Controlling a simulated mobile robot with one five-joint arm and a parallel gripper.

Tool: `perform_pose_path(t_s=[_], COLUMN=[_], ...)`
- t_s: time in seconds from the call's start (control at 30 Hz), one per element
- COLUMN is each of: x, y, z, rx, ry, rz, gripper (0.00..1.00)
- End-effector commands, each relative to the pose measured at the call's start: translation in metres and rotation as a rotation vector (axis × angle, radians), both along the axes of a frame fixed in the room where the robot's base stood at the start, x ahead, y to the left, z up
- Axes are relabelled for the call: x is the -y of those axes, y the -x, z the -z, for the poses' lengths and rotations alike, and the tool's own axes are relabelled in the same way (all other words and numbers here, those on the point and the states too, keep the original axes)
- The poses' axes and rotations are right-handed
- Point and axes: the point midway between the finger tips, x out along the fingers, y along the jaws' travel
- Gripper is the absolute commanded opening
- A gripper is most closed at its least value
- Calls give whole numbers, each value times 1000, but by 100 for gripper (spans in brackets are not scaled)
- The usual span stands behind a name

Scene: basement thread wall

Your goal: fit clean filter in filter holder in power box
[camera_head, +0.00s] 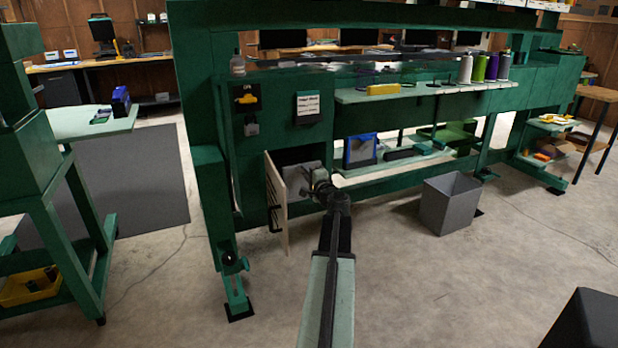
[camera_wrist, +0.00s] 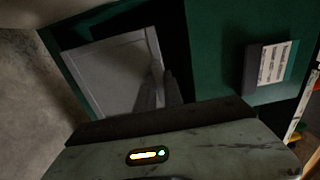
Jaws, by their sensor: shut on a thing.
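The power box (camera_head: 300,156) is an opening low in the green machine frame, with its pale door (camera_head: 277,205) swung open on the left. My gripper (camera_head: 318,184) is at the mouth of the box. It is shut on the clean filter, a pale grey, flat, framed panel (camera_wrist: 115,75). In the wrist view the panel lies within the dark opening, beside a gripper finger. In the head view the filter (camera_head: 297,180) shows as a light patch left of the gripper. The filter holder is hidden in the dark interior, so I cannot tell whether the filter is seated.
A label card (camera_head: 308,104) hangs above the box and also shows in the wrist view (camera_wrist: 272,64). A blue-framed item (camera_head: 360,150) stands on the lower shelf to the right. A grey bin (camera_head: 450,205) stands on the floor. The concrete floor around it is mostly free.

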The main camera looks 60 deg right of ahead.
Motion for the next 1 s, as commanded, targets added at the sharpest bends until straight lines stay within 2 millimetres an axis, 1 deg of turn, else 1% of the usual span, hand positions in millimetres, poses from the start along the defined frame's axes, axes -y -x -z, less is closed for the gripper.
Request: perform_pose_path(t_s=[0.03,0.1,0.93,0.97,1.0], x=[5,10,68,69,67], y=[-6,-12,-88,-90,-88], z=[0,0,0,1,12], rx=[0,0,0,0,0], ry=[0,0,0,0,0], rz=[-1,-1,0,1,2], gripper=[0,0,0,0,0])
